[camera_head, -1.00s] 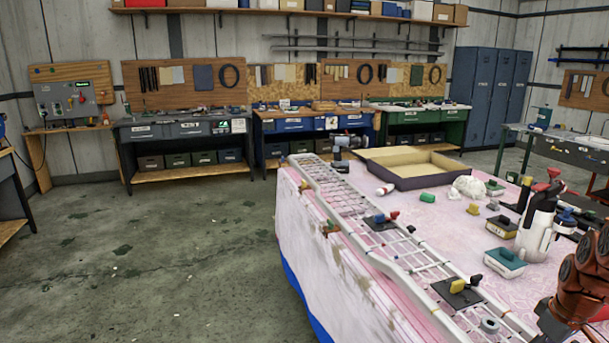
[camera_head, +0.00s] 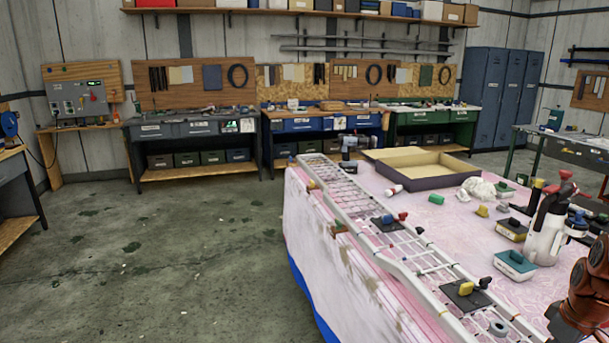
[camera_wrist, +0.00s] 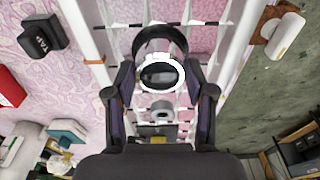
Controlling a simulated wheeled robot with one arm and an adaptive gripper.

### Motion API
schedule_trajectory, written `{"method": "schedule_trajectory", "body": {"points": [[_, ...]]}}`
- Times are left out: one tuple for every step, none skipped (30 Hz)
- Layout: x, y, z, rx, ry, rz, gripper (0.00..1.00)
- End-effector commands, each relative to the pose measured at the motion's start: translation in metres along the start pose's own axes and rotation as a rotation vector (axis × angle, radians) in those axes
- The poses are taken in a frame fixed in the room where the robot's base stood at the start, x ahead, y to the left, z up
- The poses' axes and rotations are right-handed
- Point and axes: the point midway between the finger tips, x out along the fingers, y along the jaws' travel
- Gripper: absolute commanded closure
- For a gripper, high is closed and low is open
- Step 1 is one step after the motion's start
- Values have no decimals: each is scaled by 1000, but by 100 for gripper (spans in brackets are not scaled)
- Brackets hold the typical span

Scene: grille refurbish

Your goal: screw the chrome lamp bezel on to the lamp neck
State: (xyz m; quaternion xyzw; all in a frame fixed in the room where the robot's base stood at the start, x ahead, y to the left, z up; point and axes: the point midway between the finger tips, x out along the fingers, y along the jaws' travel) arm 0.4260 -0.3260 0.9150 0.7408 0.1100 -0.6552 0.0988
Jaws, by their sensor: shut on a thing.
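My gripper (camera_wrist: 162,80) is in the wrist view, its two dark fingers on either side of a bright chrome ring. This ring, which looks like the lamp bezel (camera_wrist: 144,77), is gripped between the fingertips, with a dark centre. Just beyond it stands a dark round collar (camera_wrist: 160,32), probably the lamp neck. The ring overlaps the collar's near side in the picture; I cannot tell whether they touch. In the head view the gripper and bezel are out of frame; only part of my arm shows at the lower right.
The pale grille (camera_head: 392,268) lies along the table's left edge, with black plates and coloured knobs on it. A grey ring (camera_head: 498,328) lies near its front end. A spray bottle (camera_head: 543,238), small boxes and an open tray (camera_head: 425,181) occupy the table. The floor at left is clear.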

Motion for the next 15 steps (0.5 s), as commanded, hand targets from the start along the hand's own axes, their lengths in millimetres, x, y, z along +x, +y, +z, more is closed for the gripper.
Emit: {"method": "schedule_trajectory", "body": {"points": [[2, -1, 0, -1, -2, -3, 97], [2, -1, 0, -1, -2, -3, 97], [2, -1, 0, -1, -2, -3, 97], [2, -1, 0, -1, -2, -3, 97], [3, -1, 0, -1, -2, -3, 97], [3, -1, 1, -1, -2, -4, 97], [3, -1, 1, -1, -2, -4, 97], [3, -1, 1, -1, -2, -4, 97], [4, -1, 1, -1, -3, -4, 97], [4, -1, 1, -1, -3, -4, 97], [4, -1, 1, -1, -3, -5, 97], [5, -1, 1, -1, -3, -5, 97], [5, -1, 1, -1, -3, -5, 97], [5, -2, 1, -1, -4, -5, 97], [6, -2, 1, -1, -4, -6, 97]]}}
